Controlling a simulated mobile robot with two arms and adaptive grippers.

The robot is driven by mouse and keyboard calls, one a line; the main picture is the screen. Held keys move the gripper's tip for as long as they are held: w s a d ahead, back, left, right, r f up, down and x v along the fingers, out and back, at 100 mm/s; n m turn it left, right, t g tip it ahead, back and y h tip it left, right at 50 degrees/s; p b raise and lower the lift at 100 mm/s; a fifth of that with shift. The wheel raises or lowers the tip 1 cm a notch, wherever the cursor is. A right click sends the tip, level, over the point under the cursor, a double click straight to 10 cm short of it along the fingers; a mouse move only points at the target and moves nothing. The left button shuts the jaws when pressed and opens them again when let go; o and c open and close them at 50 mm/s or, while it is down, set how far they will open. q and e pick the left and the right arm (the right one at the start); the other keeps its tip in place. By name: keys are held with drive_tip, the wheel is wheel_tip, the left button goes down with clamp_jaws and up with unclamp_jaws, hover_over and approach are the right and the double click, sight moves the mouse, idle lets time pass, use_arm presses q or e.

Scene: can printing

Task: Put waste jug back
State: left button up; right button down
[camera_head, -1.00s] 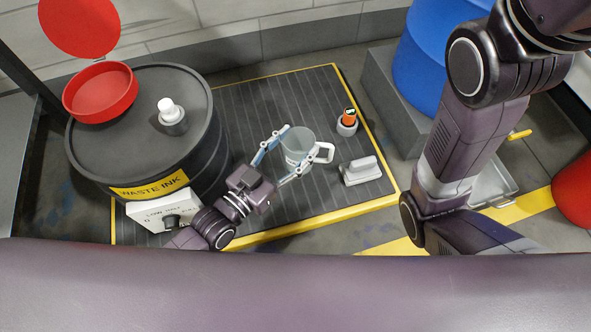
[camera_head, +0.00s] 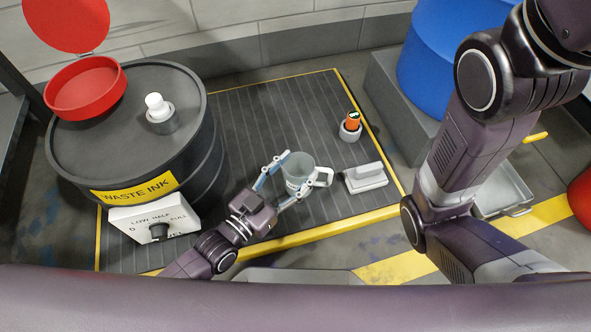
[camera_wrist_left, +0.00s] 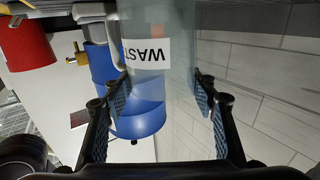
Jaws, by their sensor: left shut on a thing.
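The waste jug (camera_head: 299,171) is a clear grey jug with a pale handle on its right side, over the dark ribbed mat. My left gripper (camera_head: 285,178) is shut on it, with one finger on each side of the body. In the left wrist view the jug (camera_wrist_left: 155,90) stands between the two fingers (camera_wrist_left: 157,118), and its white label reads "WAST". I cannot tell whether the jug touches the mat. My right arm shows at the right, but its gripper is not in view.
The black waste ink drum (camera_head: 130,130) with an open red funnel (camera_head: 85,92) stands left. A grey-handled block (camera_head: 365,178) and an orange-topped item in a round holder (camera_head: 350,127) are on the yellow-edged mat (camera_head: 262,115), right of the jug. A blue drum (camera_head: 440,60) stands beyond.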

use_arm(q)
drive_tip(key=shift+f, duration=0.15)
drive_tip(key=o, duration=1.5)
drive_tip(key=shift+c, duration=0.2)
